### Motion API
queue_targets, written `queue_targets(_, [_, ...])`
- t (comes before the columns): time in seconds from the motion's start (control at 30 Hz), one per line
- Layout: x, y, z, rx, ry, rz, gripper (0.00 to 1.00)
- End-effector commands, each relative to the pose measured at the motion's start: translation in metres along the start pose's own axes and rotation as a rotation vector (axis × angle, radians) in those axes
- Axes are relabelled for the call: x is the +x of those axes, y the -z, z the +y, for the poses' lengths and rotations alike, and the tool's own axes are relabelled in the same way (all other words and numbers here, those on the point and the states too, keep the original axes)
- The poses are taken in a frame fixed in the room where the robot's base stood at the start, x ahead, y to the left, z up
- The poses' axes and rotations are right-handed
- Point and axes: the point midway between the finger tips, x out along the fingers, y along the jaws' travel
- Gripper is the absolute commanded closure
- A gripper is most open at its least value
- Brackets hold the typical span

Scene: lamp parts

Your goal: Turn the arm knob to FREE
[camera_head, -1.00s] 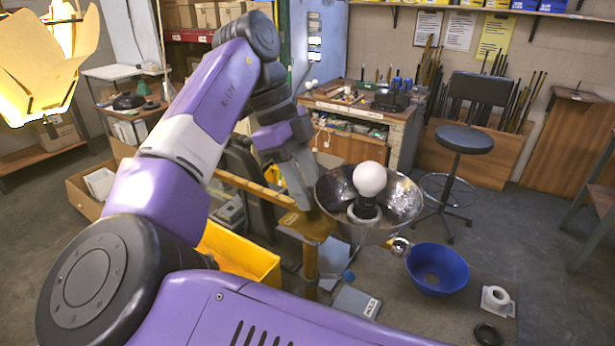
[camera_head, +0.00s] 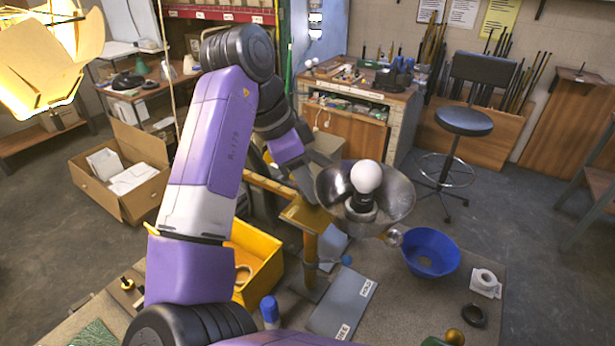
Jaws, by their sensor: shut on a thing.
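My gripper (camera_head: 306,194) is a grey shape at the top of a yellow post and bracket (camera_head: 309,216), left of the lamp head. It is shut; what it grips, apparently the arm knob, is hidden by the fingers and too small to make out. The lamp head is a metal bowl reflector (camera_head: 397,195) with a white bulb (camera_head: 366,176) pointing up. A grey plate (camera_head: 343,301) below the post carries white labels; one seems to read HOLD, the other, nearer me, seems to read FREE.
A yellow bin (camera_head: 262,275) stands left of the post. A blue bowl (camera_head: 432,252), a white roll (camera_head: 486,282) and a black ring (camera_head: 472,316) lie on the right of the bench. A blue-capped item (camera_head: 270,312) stands in front. The bench right of the plate is fairly clear.

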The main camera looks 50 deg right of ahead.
Motion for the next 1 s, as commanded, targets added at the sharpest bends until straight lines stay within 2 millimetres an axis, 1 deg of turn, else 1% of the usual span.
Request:
queue_targets(0.47, [-0.0003,-0.001,0.0,-0.014,0.006,-0.002,1.0])
queue_targets(0.5, [-0.0003,-0.001,0.0,-0.014,0.006,-0.002,0.55])
queue_targets(0.57, [-0.0003,-0.0009,0.0,-0.014,0.006,-0.002,0.43])
queue_targets(0.6, [-0.0002,-0.0008,0.0,-0.013,0.006,-0.002,0.39])
queue_targets(1.0, [0.0001,-0.0002,0.0001,-0.008,0.003,-0.001,0.39])
